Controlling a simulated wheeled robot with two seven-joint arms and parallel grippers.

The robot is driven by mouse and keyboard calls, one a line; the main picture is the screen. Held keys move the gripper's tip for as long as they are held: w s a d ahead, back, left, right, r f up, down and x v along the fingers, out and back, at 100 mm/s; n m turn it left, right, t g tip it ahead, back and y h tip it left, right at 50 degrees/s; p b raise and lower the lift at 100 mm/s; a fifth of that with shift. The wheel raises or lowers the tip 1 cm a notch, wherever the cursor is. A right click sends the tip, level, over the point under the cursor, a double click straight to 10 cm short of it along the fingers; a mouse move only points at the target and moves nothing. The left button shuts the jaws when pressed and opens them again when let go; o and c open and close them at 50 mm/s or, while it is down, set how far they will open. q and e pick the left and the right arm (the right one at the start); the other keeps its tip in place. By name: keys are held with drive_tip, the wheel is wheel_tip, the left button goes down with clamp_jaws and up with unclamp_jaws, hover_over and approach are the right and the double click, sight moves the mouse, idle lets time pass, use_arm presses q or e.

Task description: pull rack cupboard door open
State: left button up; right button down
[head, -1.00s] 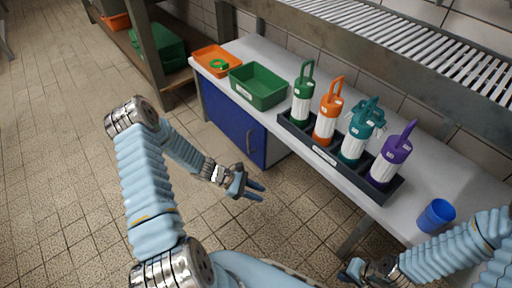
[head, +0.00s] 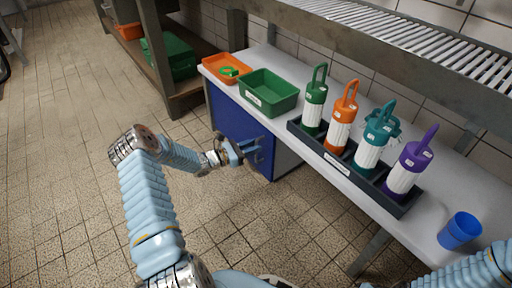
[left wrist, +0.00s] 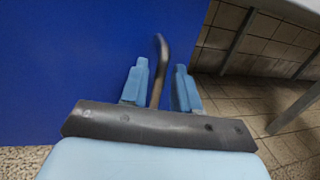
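The blue cupboard door (head: 232,125) is under the left part of the bench and looks shut. It fills the left of the left wrist view (left wrist: 60,60). Its dark curved handle (left wrist: 158,70) stands out from the door near its right edge. My left gripper (head: 252,150) is in front of the door at the handle. In the left wrist view its two blue fingers (left wrist: 160,88) are apart, with the handle between them and a gap visible on the right side. Whether a finger touches the handle is unclear. My right gripper is not in view; only part of my right arm shows at bottom right.
On the bench stand an orange tray (head: 210,70), a green bin (head: 245,91), a dark rack (head: 405,204) with several coloured bottles and a blue cup (head: 460,231). A shelf unit (head: 152,60) stands left of the cupboard. The tiled floor (head: 70,180) in front is clear.

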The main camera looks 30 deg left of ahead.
use_arm(q)
drive_tip(key=shift+x, duration=0.85)
clamp_jaws()
